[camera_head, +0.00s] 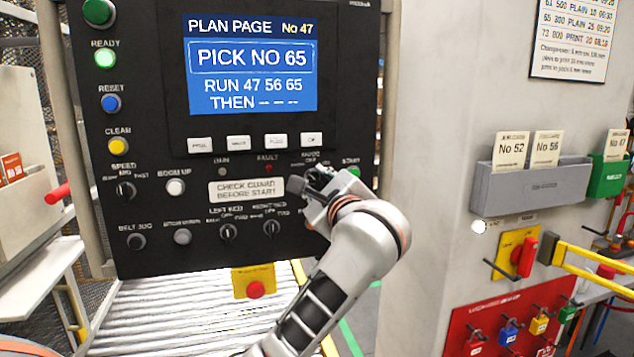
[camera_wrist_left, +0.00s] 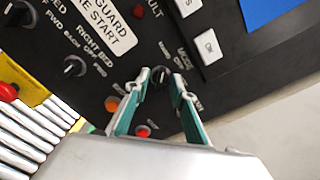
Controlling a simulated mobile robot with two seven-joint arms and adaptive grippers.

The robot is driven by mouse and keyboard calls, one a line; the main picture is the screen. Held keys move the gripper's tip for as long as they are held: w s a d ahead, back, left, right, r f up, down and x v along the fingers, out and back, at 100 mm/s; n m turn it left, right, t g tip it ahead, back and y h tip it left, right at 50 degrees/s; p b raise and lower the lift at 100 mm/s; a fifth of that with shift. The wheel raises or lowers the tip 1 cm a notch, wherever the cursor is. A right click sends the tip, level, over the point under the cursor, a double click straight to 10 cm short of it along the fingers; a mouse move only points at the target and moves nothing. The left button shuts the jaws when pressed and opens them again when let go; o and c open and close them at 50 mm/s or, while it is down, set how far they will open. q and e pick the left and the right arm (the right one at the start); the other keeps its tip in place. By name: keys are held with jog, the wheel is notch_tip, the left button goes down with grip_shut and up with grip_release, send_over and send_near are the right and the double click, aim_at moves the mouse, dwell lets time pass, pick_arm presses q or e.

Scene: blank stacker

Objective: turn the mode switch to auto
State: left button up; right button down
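The mode switch (camera_wrist_left: 161,77) is a small dark knob on the black control panel (camera_head: 345,75), with its label beside it in the left wrist view. My left gripper (camera_head: 308,184) is at the panel's lower right in the head view and hides most of the switch there. In the left wrist view its two teal fingers (camera_wrist_left: 161,79) stand on either side of the knob, very close to it. I cannot tell whether they press on it. Which way the knob points is not clear. My right gripper is not in view.
Other knobs, including the right bed switch (camera_head: 271,229), sit left of the gripper. A green button (camera_head: 354,171) is just right of it. An orange button (camera_wrist_left: 112,104) and a red one (camera_wrist_left: 142,131) lie close to the fingers. A red stop button (camera_head: 256,289) is below the panel.

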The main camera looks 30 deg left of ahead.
pick_arm(q)
grip_shut()
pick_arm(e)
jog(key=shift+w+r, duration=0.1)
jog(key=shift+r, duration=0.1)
